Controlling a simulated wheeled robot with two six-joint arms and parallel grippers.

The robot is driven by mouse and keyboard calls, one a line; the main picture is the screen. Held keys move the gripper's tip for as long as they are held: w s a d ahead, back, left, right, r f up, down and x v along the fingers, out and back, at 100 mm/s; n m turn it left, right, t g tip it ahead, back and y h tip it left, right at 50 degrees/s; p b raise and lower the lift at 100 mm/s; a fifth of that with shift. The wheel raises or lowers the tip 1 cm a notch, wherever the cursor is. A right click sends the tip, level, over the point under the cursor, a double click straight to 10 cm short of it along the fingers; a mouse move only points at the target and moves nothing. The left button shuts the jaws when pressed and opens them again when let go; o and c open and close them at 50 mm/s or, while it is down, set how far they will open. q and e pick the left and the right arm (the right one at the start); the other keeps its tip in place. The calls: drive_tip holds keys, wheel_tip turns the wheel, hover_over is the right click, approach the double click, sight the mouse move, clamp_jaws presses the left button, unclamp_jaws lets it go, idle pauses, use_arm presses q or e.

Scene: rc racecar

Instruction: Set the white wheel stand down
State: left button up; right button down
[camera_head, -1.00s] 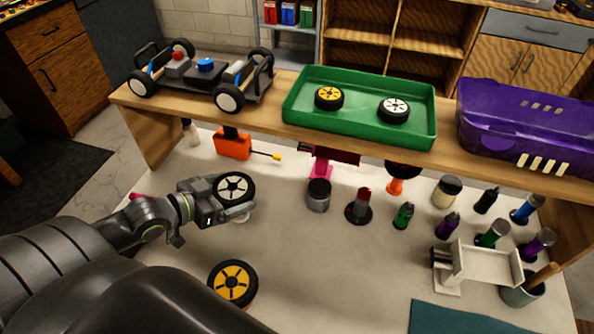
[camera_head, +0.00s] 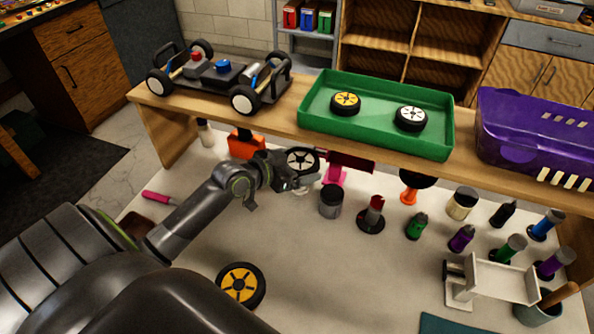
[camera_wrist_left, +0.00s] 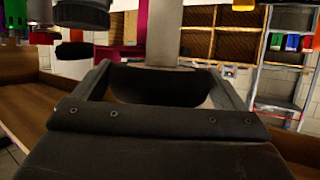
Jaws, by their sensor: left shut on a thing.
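In the left wrist view a dark rounded thing, probably the wheel (camera_wrist_left: 158,86), fills the space between the fingers. A wheel with yellow spokes (camera_head: 241,285) lies on the pale worktop, nearer to me. My right gripper is not in view.
A grey jar (camera_head: 331,201), a pink-based stand (camera_head: 335,173) and an orange tool (camera_head: 245,143) are close by. Several bottles stand to the right, with a pale stand (camera_head: 502,279). A green tray (camera_head: 378,136) is on the shelf. The worktop's middle is free.

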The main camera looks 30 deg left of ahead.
use_arm(q)
drive_tip(key=shift+f, duration=1.25)
drive_tip(key=o, duration=0.7)
drive_tip(key=shift+f, duration=0.15)
drive_tip(key=shift+s+a+r, duration=0.1)
drive_tip(key=shift+s+r, duration=0.15)
drive_tip(key=shift+s, duration=0.05)
drive_tip(key=p+v, duration=0.1)
drive_tip(key=v, duration=1)
drive_tip(key=shift+s+r, duration=0.1)
drive_tip(key=shift+s, duration=0.15)
